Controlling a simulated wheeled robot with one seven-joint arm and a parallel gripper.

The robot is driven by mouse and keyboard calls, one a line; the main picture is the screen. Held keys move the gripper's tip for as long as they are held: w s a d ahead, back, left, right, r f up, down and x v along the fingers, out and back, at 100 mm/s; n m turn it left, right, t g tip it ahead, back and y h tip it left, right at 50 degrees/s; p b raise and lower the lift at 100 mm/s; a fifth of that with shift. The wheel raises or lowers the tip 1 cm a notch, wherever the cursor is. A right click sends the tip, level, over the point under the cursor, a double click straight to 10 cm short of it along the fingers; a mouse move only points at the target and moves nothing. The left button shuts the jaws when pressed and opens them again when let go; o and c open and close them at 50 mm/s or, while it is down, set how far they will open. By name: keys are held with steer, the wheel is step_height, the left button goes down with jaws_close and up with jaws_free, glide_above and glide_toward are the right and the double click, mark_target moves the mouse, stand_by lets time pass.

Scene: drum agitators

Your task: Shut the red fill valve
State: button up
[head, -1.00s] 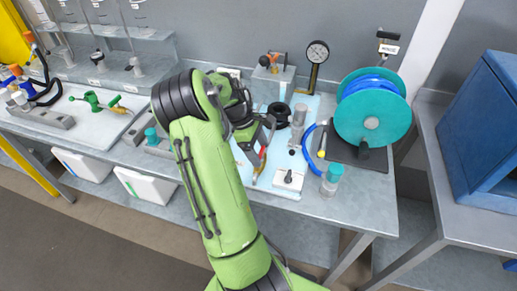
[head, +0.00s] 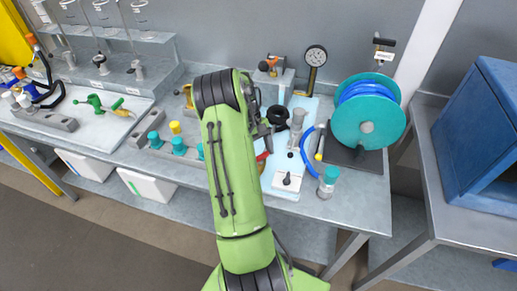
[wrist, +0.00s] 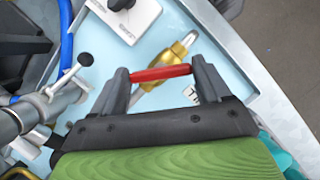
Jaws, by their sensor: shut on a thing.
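The red fill valve has a red handle (wrist: 160,73) and a brass body (wrist: 181,50), lying on a pale blue mat (wrist: 226,72) in the wrist view. My gripper (wrist: 162,73) is shut on the red handle, with one dark finger at each end of it. The handle lies at a slant to the brass body, neither in line with it nor clearly square to it. A white tag, partly hidden by a finger, lies beside the valve. In the head view only a bit of red (head: 262,157) shows beside my arm, which hides most of the valve.
A white block with a black knob (head: 287,180) stands close to the valve. A clear cylinder (head: 297,124), a blue hose (head: 306,150) and a teal-capped jar (head: 328,181) are to the right. A teal hose reel (head: 368,122) and a gauge (head: 316,57) stand further back.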

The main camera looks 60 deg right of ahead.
steer(key=m, duration=0.2)
steer(key=m+t+y+p, duration=0.1)
steer(key=m, duration=0.2)
steer(key=shift+s+d+m+y, duration=0.1)
steer(key=shift+d+m+y, duration=0.05)
steer(key=shift+m+y, duration=0.15)
steer(key=m+t, duration=0.1)
steer(key=m, duration=0.1)
steer(key=m+t+p, duration=0.1)
steer(key=m, duration=0.1)
steer(key=shift+s+m+y, duration=0.1)
steer(key=shift+m+y, duration=0.2)
steer(key=shift+m, duration=0.1)
steer(key=o, duration=1)
steer(key=p+v, duration=0.1)
steer(key=v, duration=0.4)
steer(key=p+v, duration=0.1)
steer(key=v, duration=0.4)
steer(key=p+v, duration=0.1)
steer(key=v, duration=0.4)
steer(key=shift+s+d+r, duration=0.2)
steer(key=shift+s+r, duration=0.05)
steer(key=shift+r, duration=0.1)
